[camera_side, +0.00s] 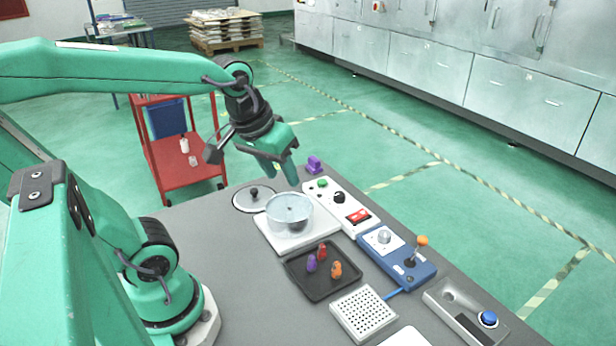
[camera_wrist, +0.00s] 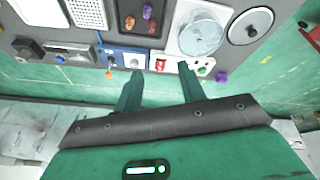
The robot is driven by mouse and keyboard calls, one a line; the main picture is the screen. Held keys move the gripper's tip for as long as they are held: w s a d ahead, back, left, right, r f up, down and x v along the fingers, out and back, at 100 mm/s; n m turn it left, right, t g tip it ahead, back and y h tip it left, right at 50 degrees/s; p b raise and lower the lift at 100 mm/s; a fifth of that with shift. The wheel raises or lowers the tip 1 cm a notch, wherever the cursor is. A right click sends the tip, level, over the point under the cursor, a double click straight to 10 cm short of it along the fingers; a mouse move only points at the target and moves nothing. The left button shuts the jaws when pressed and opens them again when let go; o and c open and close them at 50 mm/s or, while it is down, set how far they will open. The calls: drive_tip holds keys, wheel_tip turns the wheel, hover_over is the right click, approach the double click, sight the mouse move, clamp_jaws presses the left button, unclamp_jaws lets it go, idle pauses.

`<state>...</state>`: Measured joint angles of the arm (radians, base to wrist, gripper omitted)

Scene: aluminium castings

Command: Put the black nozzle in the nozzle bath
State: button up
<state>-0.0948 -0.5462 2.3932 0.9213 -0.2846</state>
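My gripper (camera_side: 281,180) is above the far end of the grey bench, beyond the round vessel, with its fingers pointing down. The wrist view shows the gripper (camera_wrist: 160,68) open with nothing between its fingers. A round metallic vessel (camera_side: 290,207), which looks like the nozzle bath, stands uncovered on a white base; it also shows in the wrist view (camera_wrist: 200,38). A small dark spot shows inside it, too small to identify. I cannot make out a black nozzle. The black tray (camera_side: 314,288) holds purple (camera_side: 311,263), red (camera_side: 322,251) and orange (camera_side: 336,269) nozzles.
A lid (camera_side: 243,205) with a black knob lies left of the bath. A white control panel (camera_side: 325,200), a blue joystick box (camera_side: 400,262) and a purple object (camera_side: 314,164) line the far bench edge. A perforated white block (camera_side: 363,313) sits nearer the front.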

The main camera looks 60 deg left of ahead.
drive_tip(key=s+m, duration=0.1)
drive_tip(key=s+d+m+t, duration=0.1)
drive_tip(key=m, duration=0.1)
drive_tip(key=s+d+m, duration=0.1)
drive_tip(key=shift+d+r, duration=0.2)
drive_tip(key=shift+r, duration=0.05)
